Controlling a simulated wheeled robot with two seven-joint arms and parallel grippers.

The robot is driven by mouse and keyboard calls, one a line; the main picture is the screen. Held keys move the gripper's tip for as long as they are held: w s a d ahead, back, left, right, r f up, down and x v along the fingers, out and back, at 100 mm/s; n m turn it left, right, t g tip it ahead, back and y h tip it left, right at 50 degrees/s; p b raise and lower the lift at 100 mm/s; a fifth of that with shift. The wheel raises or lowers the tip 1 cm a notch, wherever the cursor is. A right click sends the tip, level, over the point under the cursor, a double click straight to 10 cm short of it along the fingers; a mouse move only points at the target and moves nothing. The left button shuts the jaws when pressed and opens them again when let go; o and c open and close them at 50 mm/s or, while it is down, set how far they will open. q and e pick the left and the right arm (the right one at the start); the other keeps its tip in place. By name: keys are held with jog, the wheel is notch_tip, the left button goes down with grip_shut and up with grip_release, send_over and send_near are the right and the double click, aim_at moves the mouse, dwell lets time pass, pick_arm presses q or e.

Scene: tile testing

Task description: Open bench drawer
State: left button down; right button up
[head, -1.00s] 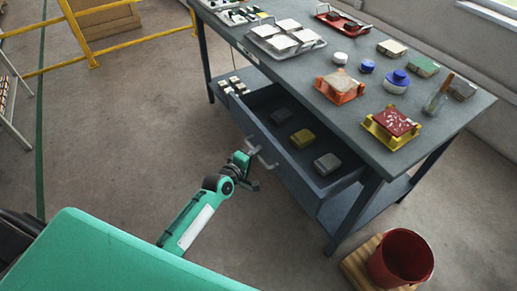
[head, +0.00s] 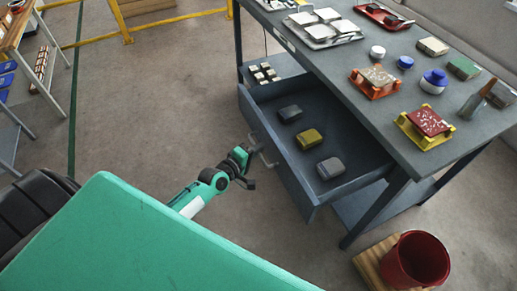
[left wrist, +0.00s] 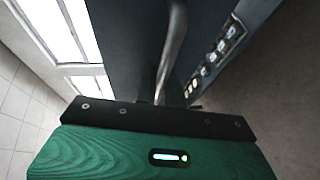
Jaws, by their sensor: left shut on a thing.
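The bench drawer (head: 297,182) stands pulled out from the grey bench (head: 372,112). My left gripper (head: 250,165) is at the drawer front, shut on the drawer handle (head: 265,153). In the left wrist view the metal handle bar (left wrist: 172,50) runs down to the gripper (left wrist: 160,110), whose fingertips are hidden. My right gripper is not in view.
A red bucket (head: 416,262) stands on a wooden board (head: 372,266) at the lower right. Tiles, pots and trays cover the bench top. A yellow rail (head: 125,30) and a wooden table (head: 12,30) stand at the back left. The floor left of the drawer is clear.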

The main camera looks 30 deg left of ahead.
pick_arm(q)
jog(key=c, duration=1.5)
grip_release()
jog(key=b+v, duration=0.1)
jog(key=v, duration=1.2)
jog(key=shift+s, duration=0.4)
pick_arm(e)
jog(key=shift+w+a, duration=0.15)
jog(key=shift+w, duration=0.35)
pick_arm(q)
jog(key=shift+a, duration=0.15)
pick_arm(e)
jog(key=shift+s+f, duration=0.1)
